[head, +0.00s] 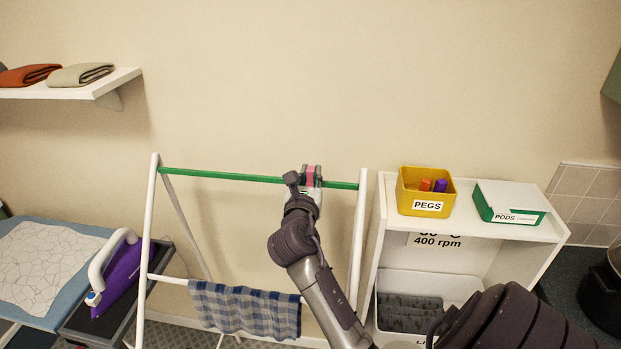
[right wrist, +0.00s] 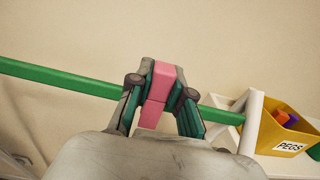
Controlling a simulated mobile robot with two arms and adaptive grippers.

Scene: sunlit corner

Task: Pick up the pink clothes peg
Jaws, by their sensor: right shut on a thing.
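The pink clothes peg (head: 310,174) is at the green top rail (head: 222,176) of the drying rack. My right gripper (head: 311,178) is shut on it. In the right wrist view the peg (right wrist: 157,95) stands between the two fingers of my right gripper (right wrist: 161,97), which touch its sides. The green rail (right wrist: 60,80) runs behind the fingers there; I cannot tell whether the peg still grips it. My left gripper is not in view.
A yellow PEGS box (head: 425,192) with an orange and a purple peg stands on a white shelf unit (head: 385,240), beside a PODS box (head: 508,202). A checked cloth (head: 245,309) hangs on the lower rail. A purple iron (head: 118,275) stands at the left.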

